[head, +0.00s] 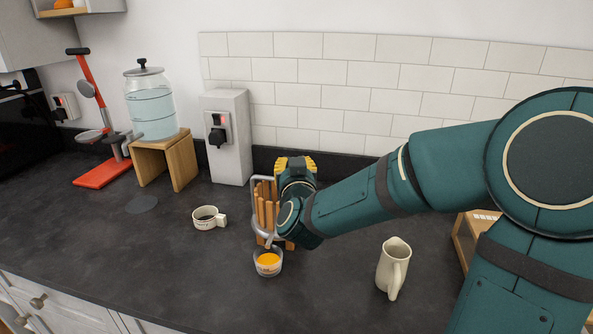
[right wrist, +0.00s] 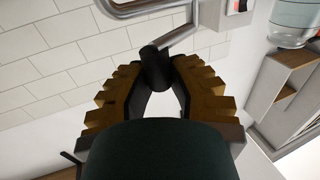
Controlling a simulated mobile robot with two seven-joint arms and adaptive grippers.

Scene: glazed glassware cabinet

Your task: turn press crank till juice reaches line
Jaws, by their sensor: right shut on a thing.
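The press (head: 266,205) stands on the counter, with wooden slats and a metal frame, partly hidden behind my right arm. A small clear cup (head: 268,272) stands at its front, below the spout, with orange juice (head: 268,259) in it. The fill line on the cup is too small to make out. My right gripper (head: 295,165) is above the press. In the right wrist view its yellow fingers are shut around the black knob of the crank (right wrist: 155,68), whose metal rod (right wrist: 178,37) runs up to the right. My left gripper is out of view.
A white mug (head: 208,218) stands left of the press and a cream pitcher (head: 393,268) to its right. Behind are a grey socket box (head: 230,165), a glass dispenser (head: 151,105) on a wooden stand (head: 184,162), and a red lever device (head: 101,173). The front-left counter is clear.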

